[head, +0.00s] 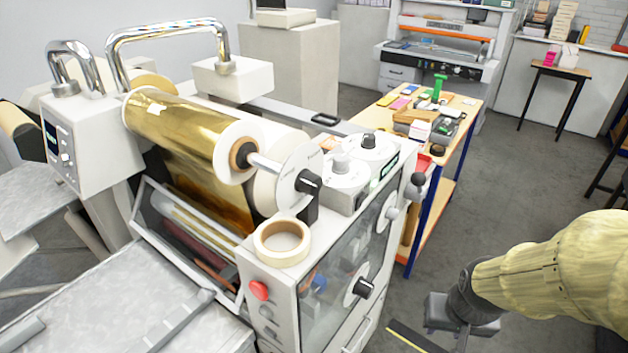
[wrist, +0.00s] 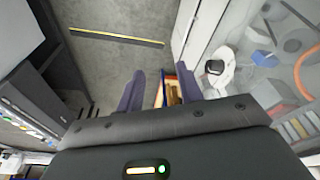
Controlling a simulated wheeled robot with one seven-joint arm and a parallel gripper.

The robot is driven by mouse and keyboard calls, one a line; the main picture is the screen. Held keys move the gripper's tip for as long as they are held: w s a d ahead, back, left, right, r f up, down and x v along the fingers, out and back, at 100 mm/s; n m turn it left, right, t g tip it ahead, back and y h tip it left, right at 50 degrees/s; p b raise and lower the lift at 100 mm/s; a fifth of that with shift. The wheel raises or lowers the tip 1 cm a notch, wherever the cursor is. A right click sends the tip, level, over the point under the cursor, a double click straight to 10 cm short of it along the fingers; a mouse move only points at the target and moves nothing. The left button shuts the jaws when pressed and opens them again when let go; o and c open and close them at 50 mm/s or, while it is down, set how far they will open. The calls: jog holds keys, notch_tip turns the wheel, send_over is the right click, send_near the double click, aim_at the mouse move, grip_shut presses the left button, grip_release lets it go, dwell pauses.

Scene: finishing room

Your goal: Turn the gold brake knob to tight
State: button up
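A gold foil roll (head: 185,125) sits on the machine, with a pale disc and a black knob (head: 309,182) at its shaft end. This may be the gold brake knob, but I can read no label. Two are on the clear side panel, a lower one (head: 362,288) and an upper one (head: 390,213). My gripper (head: 462,318) is right of the machine, apart from all knobs. In the wrist view its fingers (wrist: 160,80) are spread and empty, with a side dial (wrist: 214,68) to their right.
A tape roll (head: 282,242) and red button (head: 258,290) are at the machine's front corner. A lever with a dark ball (head: 418,179) projects at its right edge. A cluttered workbench (head: 465,112) stands behind. A yellow-black floor strip (head: 415,338) lies near my gripper; floor to the right is open.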

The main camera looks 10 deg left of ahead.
aim_at(318, 182)
jog(key=o, duration=0.4)
jog(key=shift+w+r, duration=0.1)
jog(key=shift+r, duration=0.1)
jog(key=w+a+r+n+y+p, duration=0.1)
jog(key=w+a+r+n+y, duration=0.15)
jog(key=r, duration=0.75)
jog(key=w+a+r+n+y+p, duration=0.1)
jog(key=w+a+r+n+y, duration=0.2)
jog(key=r, duration=0.7)
jog(key=a+r+n+y, duration=0.1)
jog(key=a+r+n, duration=0.2)
jog(key=r, duration=0.5)
jog(key=s+a+r+n+y, duration=0.1)
jog(key=a+r+n+y, duration=0.1)
jog(key=a+r, duration=0.3)
notch_tip(318, 182, up, 3)
jog(key=shift+s+f+n+p, duration=0.1)
jog(key=shift+s+n+p, duration=0.1)
jog(key=shift+n+p, duration=0.45)
jog(key=shift+y, duration=0.25)
jog(key=p+x, duration=0.1)
jog(key=x, duration=0.4)
jog(key=p+x, duration=0.2)
jog(key=x, duration=0.4)
jog(key=p+x, duration=0.1)
jog(key=x, duration=0.5)
jog(key=shift+s+a+f, duration=0.1)
jog(key=shift+s+f, duration=0.15)
jog(key=shift+g, duration=0.3)
jog(key=c, duration=1)
